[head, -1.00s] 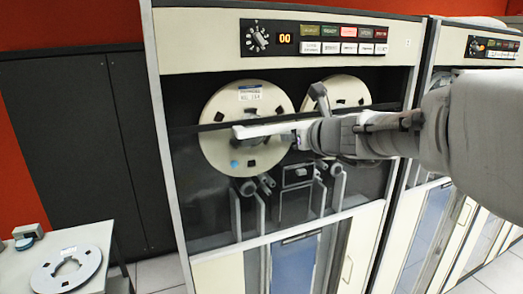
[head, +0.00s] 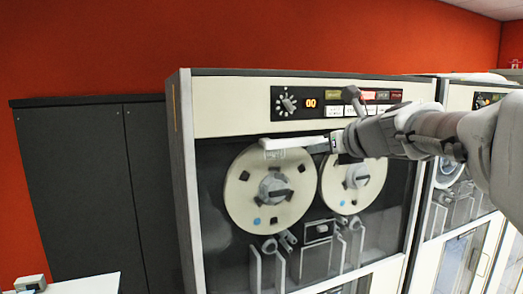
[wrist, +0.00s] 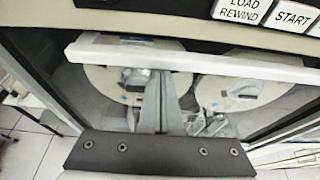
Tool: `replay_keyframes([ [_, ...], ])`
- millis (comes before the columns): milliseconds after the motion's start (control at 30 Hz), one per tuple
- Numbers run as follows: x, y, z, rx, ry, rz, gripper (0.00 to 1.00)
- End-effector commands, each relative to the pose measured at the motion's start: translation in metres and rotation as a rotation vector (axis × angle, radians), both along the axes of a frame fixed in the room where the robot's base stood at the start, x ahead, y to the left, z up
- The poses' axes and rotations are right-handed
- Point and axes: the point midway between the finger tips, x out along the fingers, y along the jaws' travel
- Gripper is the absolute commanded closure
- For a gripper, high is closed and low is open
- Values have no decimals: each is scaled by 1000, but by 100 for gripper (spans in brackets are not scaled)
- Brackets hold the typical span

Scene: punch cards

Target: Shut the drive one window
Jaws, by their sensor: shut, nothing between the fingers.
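Drive one is the large tape cabinet (head: 188,150) in the middle of the head view. Its window (head: 215,225) is a clear, dark-looking pane over two cream tape reels. The window's white bar (head: 287,142) lies just below the cream control panel, and it spans the wrist view (wrist: 185,52). A thin dark strip shows between bar and panel in the wrist view; I cannot tell if any gap is left. My gripper (wrist: 161,74) is shut and empty, its fingertips at the bar's underside. In the head view my gripper (head: 320,147) is at the bar's right end, partly hidden.
A control panel (head: 335,103) with a dial and buttons sits above the window, close to my wrist. A second drive (head: 455,225) stands right. Dark cabinets (head: 80,190) and a white table (head: 90,284) are left.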

Motion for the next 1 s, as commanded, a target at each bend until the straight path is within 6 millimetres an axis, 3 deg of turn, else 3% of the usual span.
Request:
replay_keyframes([
  [333,1,-2,0,1,-10,-7,100],
  [633,12,-5,-47,0,-1,0,100],
  [700,-4,-12,-29,-1,-7,-3,100],
  [1000,-59,-31,-11,1,-3,-1,100],
])
